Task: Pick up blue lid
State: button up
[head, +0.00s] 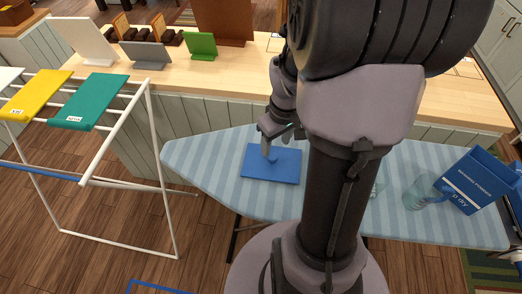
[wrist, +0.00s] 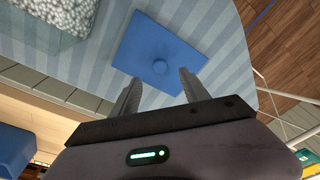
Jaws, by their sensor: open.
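The blue lid (head: 272,166) is a flat rectangle lying on the striped ironing board (head: 210,150), left of my column in the head view. My gripper (head: 268,140) is above the lid's far edge in the head view. Nothing is held. I cannot tell the exact height of the fingertips above the lid.
A clear container (wrist: 60,12) with white contents stands near the lid. A blue box (head: 478,180) stands at the board's right end. A drying rack (head: 150,130) with yellow and green cloths is at left. A wooden counter (head: 235,75) runs behind the board.

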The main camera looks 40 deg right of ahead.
aim_at(273, 156)
jog(key=f+b, duration=0.1)
jog(key=f, duration=0.1)
jog(key=f+b, duration=0.1)
jog(key=f, duration=0.1)
jog(key=w+f+b, duration=0.1)
jog(key=f, duration=0.2)
jog(key=shift+r, duration=0.2)
jog(key=shift+c, duration=0.4)
grip_shut()
